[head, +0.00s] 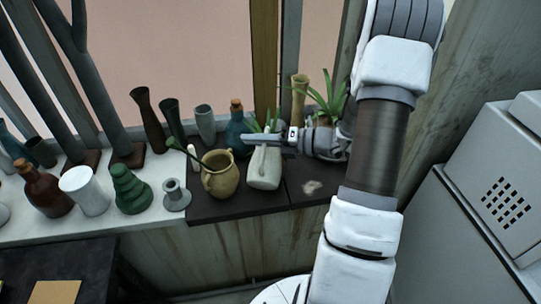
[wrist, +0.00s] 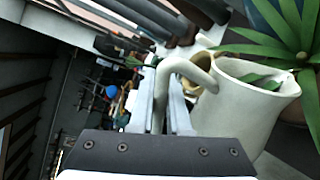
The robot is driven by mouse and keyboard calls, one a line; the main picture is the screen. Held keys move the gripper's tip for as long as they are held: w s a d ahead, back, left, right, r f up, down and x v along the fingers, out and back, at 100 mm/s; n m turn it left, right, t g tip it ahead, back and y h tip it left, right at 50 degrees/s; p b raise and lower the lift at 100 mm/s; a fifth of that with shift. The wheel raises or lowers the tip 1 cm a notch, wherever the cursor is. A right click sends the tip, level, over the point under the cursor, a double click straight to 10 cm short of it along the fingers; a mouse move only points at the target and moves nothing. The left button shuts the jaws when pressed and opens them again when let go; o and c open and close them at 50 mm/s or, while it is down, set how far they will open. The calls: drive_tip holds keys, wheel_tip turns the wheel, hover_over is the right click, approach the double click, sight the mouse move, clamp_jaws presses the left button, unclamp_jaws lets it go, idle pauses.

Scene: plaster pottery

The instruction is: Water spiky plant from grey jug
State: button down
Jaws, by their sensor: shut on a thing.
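The grey jug (head: 264,170), pale and off-white, stands about upright at the dark slab on the shelf. I cannot tell whether its base touches the slab. My gripper (head: 256,139) is shut on its handle; in the wrist view the fingers (wrist: 163,108) close around the handle (wrist: 190,62), with the jug body (wrist: 240,108) to the right. A spiky plant (head: 330,100) with long green leaves stands right of the jug, its pot partly hidden by my arm. Spiky leaves (wrist: 285,35) also show beyond the jug in the wrist view. Green leaves show at the jug's mouth.
A tan pitcher (head: 220,174) stands just left of the jug. A teal bottle (head: 237,130) is behind it, and a tall tan vase (head: 299,97) stands near the spiky plant. Several vases and bottles crowd the white shelf (head: 100,222) at left. A grey cabinet (head: 490,190) is at right.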

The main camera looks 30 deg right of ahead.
drive_tip(key=shift+s+a+r, duration=0.1)
drive_tip(key=shift+a, duration=0.2)
drive_tip(key=shift+s+a, duration=0.15)
drive_tip(key=shift+s+a+r, duration=0.1)
drive_tip(key=shift+s+a, duration=0.05)
drive_tip(key=shift+s, duration=0.1)
drive_tip(key=shift+w+r+m+p, duration=0.25)
drive_tip(key=shift+m+p, duration=0.25)
drive_tip(key=shift+p, duration=0.25)
idle(0.8)
